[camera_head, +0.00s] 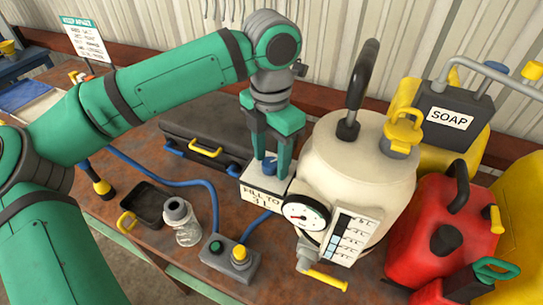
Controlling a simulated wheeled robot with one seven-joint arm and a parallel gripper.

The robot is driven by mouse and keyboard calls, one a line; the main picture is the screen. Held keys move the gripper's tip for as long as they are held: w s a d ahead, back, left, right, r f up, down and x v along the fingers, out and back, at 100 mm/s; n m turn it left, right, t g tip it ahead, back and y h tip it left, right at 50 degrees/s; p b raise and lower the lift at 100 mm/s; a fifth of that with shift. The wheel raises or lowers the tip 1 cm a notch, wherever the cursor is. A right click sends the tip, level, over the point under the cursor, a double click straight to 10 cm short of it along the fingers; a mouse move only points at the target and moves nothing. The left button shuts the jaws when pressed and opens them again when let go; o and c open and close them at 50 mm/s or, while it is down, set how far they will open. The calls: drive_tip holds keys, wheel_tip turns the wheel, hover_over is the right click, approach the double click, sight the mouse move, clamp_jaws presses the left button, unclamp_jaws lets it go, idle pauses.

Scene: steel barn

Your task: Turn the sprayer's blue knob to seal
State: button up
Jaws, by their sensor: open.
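The sprayer (355,165) is a cream tank with a black pump handle, a yellow cap, a round gauge and a level scale.
A black case (200,125) lies behind on the bench. A clear jar (181,222), a black tray (148,203) and a switch box (230,256) stand at the front left. A blue hose (160,180) crosses the bench.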

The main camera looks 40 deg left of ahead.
drive_tip(key=shift+w, duration=0.1)
drive_tip(key=shift+c, duration=0.3)
drive_tip(key=c, duration=1)
drive_tip(key=shift+n, duration=0.3)
drive_tip(key=n, duration=0.6)
drive_tip(key=shift+s+a, duration=0.1)
drive_tip(key=shift+s, duration=0.1)
drive_tip(key=n, duration=0.7)
drive_tip(key=shift+n, duration=0.3)
drive_tip(key=o, duration=1.1)
drive_tip(key=shift+c, duration=0.2)
